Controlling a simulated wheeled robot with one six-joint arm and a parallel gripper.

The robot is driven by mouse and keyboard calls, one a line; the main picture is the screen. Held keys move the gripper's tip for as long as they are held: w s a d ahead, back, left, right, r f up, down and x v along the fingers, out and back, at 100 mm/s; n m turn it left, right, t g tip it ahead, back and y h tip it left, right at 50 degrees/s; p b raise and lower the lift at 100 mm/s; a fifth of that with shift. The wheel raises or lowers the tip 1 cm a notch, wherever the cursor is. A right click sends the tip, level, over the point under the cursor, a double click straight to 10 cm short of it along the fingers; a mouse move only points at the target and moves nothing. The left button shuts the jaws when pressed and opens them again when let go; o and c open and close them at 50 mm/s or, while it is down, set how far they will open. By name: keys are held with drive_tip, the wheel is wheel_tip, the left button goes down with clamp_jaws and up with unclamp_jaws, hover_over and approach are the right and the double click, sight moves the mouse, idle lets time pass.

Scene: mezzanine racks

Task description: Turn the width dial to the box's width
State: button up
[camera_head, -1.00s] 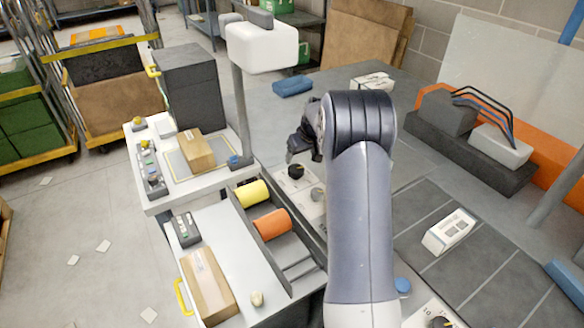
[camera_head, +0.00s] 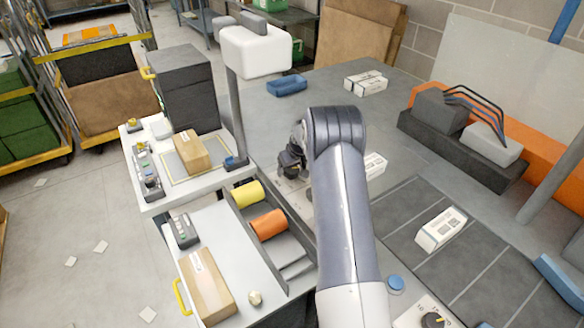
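My gripper (camera_head: 291,167) is dark and small, left of my raised arm. It is low over a pale panel (camera_head: 302,196) at the bench's left edge. It covers the spot where a black knob showed earlier; whether it touches the knob or has its fingers open cannot be told. Another dial (camera_head: 432,320), black with a yellow mark, sits on a pale plate at the bottom right edge; its scale is too small to read fully. One cardboard box (camera_head: 192,153) lies on the marked plate of the left station, and another (camera_head: 207,286) lies on the lower white table.
Yellow (camera_head: 247,194) and orange (camera_head: 268,224) rolls lie in a dark tray beside the panel. A white-headed post (camera_head: 240,110) stands behind. A blue button (camera_head: 396,283) is right of my arm. White cartons (camera_head: 440,229) and a blue tray (camera_head: 287,85) lie on the grey bench.

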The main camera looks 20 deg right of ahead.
drive_tip(key=c, duration=0.9)
drive_tip(key=shift+f+n+b, duration=0.1)
drive_tip(key=shift+n+b, duration=0.2)
drive_tip(key=shift+b, duration=0.35)
drive_tip(key=n+b, duration=0.1)
drive_tip(key=y+b, duration=0.1)
drive_tip(key=b, duration=0.1)
drive_tip(key=shift+d+f+n, duration=0.15)
drive_tip(key=shift+f+n, duration=0.05)
drive_tip(key=shift+n, duration=0.2)
drive_tip(key=n+y+b, duration=0.1)
drive_tip(key=n+b, duration=0.1)
drive_tip(key=shift+w+r+n+g, duration=0.1)
drive_tip(key=shift+n+g, duration=0.2)
drive_tip(key=shift+g, duration=0.1)
drive_tip(key=n, duration=0.2)
drive_tip(key=n+g+y+b, duration=0.1)
drive_tip(key=n, duration=0.1)
drive_tip(key=shift+d+r+n, duration=0.1)
drive_tip(key=shift+r+n, duration=0.1)
drive_tip(key=shift+n, duration=0.1)
drive_tip(key=n+g+p, duration=0.1)
drive_tip(key=n, duration=0.2)
drive_tip(key=shift+w+r+y, duration=0.1)
drive_tip(key=shift+w+y, duration=0.05)
drive_tip(key=shift+y, duration=0.25)
drive_tip(key=shift+n+g+p, duration=0.55)
drive_tip(key=shift+n+g, duration=0.15)
drive_tip(key=shift+n, duration=0.6)
